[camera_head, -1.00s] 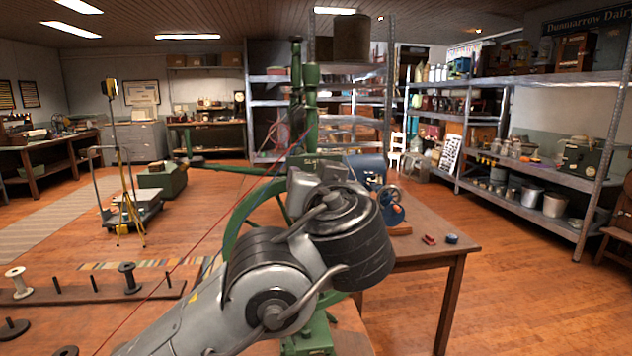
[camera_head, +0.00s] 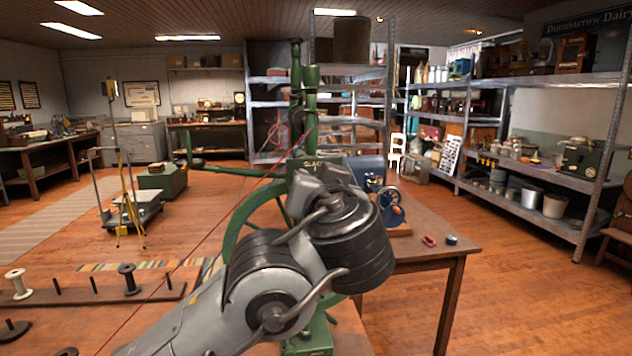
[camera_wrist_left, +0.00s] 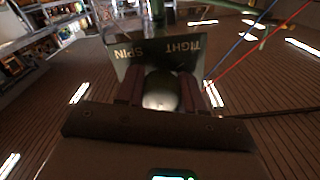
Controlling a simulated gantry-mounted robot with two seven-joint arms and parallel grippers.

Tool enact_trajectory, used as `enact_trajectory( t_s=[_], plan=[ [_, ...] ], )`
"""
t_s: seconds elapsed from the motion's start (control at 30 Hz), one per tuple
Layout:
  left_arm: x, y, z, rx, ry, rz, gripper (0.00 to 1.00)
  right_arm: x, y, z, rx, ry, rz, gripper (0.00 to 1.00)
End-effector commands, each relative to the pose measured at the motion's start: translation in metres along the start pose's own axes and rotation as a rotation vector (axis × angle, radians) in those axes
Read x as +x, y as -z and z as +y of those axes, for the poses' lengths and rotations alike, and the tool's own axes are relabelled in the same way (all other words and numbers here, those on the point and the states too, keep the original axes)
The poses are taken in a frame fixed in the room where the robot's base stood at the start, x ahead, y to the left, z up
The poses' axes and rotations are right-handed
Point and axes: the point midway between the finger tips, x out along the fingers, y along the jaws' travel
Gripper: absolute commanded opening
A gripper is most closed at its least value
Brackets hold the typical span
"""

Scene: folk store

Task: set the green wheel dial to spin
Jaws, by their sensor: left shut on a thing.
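The green spinning wheel (camera_head: 238,224) stands at the middle of the head view, partly covered by my left arm. In the left wrist view the green plate (camera_wrist_left: 205,57) carries the words SPIN and TIGHT. A rounded, shiny knob (camera_wrist_left: 160,92) sits in front of the plate, between the two reddish-brown fingers of my left gripper (camera_wrist_left: 159,94). The gripper is shut on the knob. In the head view my arm hides the gripper and knob. I cannot tell which word the dial points at.
A wooden table (camera_head: 440,240) stands to the right, with a blue machine (camera_head: 368,172) and small red and blue items. Red and blue threads run near the wheel. A spool rack (camera_head: 90,291) lies at lower left. Floor is open to the right.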

Motion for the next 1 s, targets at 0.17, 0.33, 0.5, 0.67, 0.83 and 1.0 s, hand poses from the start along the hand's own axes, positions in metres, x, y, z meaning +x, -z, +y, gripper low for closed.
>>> enact_trajectory(
  t_s=[0.17,0.33,0.5,0.67,0.83,1.0],
  plan=[
    [0.000,0.001,0.000,0.117,0.000,0.000,0.07,-0.004,0.001,0.000,0.001,0.001,0.000,0.43],
    [0.000,0.002,0.000,0.270,0.000,0.000,0.07,-0.009,0.003,-0.001,0.004,0.003,0.000,0.43],
    [0.000,0.002,0.001,0.433,0.000,0.000,0.07,-0.014,0.005,-0.001,0.007,0.006,0.001,0.43],
    [0.000,0.002,0.001,0.585,0.000,0.001,0.07,-0.019,0.007,-0.002,0.009,0.008,0.001,0.43],
    [0.000,0.002,0.001,0.747,0.000,0.001,0.07,-0.026,0.009,-0.001,0.009,0.008,0.001,0.43],
    [0.000,0.002,0.001,0.908,0.000,0.000,0.07,-0.033,0.011,-0.001,0.009,0.007,0.001,0.43]
  ],
)
